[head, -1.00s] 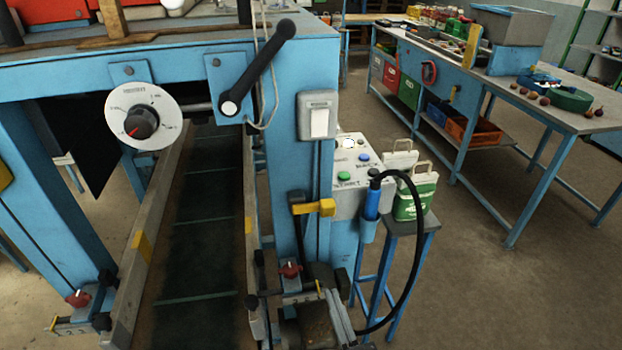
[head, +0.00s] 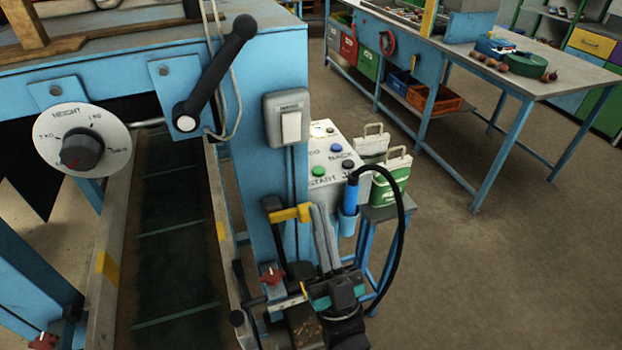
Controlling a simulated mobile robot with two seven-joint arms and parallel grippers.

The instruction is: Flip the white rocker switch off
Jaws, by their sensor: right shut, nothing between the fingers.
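The white rocker switch (head: 291,127) sits in a grey box (head: 271,117) on the blue upright post of the machine. I cannot tell which way the rocker is tilted. My right gripper (head: 320,210) comes up from the bottom of the view, below and slightly right of the switch. Its fingers are together, pointing up, with nothing between them, and they are apart from the switch. My left gripper is not in view.
Left of the switch are a black crank handle (head: 222,62) and a white height dial (head: 108,125). A yellow lever (head: 290,213) is beside my right gripper.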

